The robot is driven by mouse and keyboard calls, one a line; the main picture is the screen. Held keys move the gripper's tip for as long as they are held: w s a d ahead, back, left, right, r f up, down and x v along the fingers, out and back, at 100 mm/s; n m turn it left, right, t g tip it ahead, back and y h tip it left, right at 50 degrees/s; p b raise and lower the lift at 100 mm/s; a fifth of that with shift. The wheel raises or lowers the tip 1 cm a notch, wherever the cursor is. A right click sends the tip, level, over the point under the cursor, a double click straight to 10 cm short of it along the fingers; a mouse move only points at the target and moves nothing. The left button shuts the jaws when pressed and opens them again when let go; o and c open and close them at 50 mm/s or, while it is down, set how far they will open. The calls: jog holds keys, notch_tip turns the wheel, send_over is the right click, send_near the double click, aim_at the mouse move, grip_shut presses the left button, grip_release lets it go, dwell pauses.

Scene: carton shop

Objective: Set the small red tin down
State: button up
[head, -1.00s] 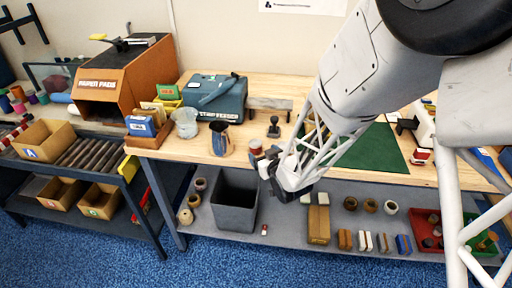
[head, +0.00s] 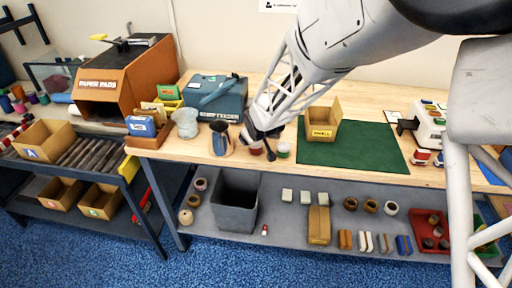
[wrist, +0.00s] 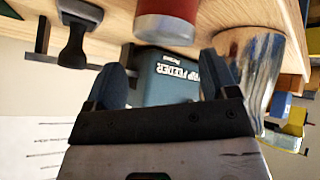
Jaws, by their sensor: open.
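The small red tin (head: 256,149) stands on the wooden bench near its front edge, partly hidden by my gripper (head: 259,142). In the wrist view the red tin (wrist: 167,20) shows at the top edge, with a pale metal rim, and part of it is cut off. My gripper (wrist: 166,68) is open with nothing between its fingers. The tin lies just beyond the fingertips, and I see a gap between them and its rim.
A metal jug (head: 221,139) stands close on the left. A blue stamp feeder (head: 222,98) is behind. A carton (head: 322,122) sits on the green mat (head: 365,149), which has free room.

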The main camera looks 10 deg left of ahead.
aim_at(256, 143)
jog(key=shift+g+h, duration=0.6)
jog(key=shift+g, duration=0.2)
jog(key=shift+d+r+g+h, duration=0.35)
jog(key=shift+r+g+h, duration=0.25)
jog(key=shift+g, duration=0.6)
jog(key=shift+d+r+g+h, duration=0.15)
jog(key=shift+r+g+h, duration=0.15)
jog(key=shift+r+g, duration=0.3)
jog(key=shift+s+d+r+g, duration=0.1)
jog(key=shift+s+r+g, duration=0.15)
jog(key=shift+r+g, duration=0.25)
jog(key=shift+s+r+g, duration=0.2)
jog(key=shift+r+g, duration=0.2)
jog(key=shift+g, duration=0.2)
jog(key=shift+f, duration=0.1)
jog(key=shift+f, duration=1.25)
jog(key=shift+f, duration=2.6)
